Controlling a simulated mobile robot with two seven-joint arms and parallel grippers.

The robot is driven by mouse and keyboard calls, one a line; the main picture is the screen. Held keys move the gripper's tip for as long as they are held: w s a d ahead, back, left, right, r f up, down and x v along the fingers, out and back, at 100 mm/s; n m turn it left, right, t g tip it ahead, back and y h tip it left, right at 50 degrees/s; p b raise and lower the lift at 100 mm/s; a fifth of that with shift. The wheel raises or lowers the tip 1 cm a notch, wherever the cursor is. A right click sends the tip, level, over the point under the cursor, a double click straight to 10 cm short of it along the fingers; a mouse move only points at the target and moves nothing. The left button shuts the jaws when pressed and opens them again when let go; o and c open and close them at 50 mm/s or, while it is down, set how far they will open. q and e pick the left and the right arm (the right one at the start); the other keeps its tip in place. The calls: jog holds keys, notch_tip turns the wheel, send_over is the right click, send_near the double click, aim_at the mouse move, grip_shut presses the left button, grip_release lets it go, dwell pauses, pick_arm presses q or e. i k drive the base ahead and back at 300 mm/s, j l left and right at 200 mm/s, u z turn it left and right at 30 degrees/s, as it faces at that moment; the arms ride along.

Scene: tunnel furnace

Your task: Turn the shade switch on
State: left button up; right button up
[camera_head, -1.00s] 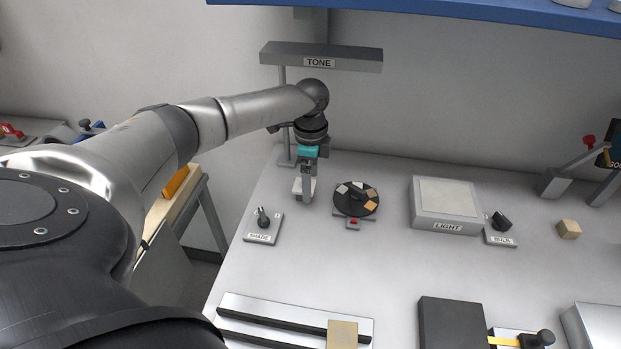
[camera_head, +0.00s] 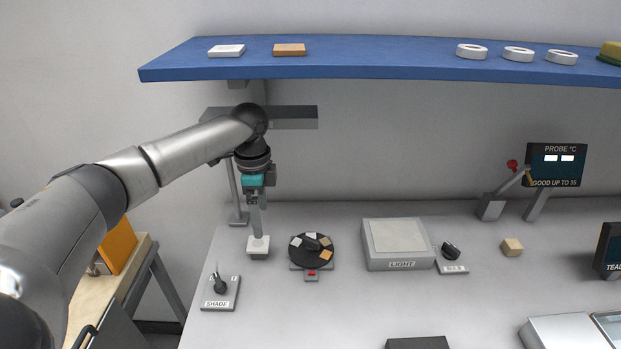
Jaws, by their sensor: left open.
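The shade switch (camera_head: 220,290) is a grey plate with a dark knob and a SHADE label, at the front left of the bench. Its knob stands up with a thin lever tilted slightly. My left gripper (camera_head: 258,243) points down behind and to the right of the switch, apart from it. A small white block or pad shows at its fingertips; I cannot tell whether it touches the fingers or the bench. My right gripper is out of view.
A black disc with coloured tiles (camera_head: 312,250) stands right of the gripper. Beyond it are the LIGHT box (camera_head: 396,244), the bulb switch (camera_head: 451,256) and a wooden cube (camera_head: 511,247). A blue shelf (camera_head: 380,60) spans above. Bench space right of the shade switch is clear.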

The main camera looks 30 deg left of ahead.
aim_at(220, 286)
jog(key=k, duration=2)
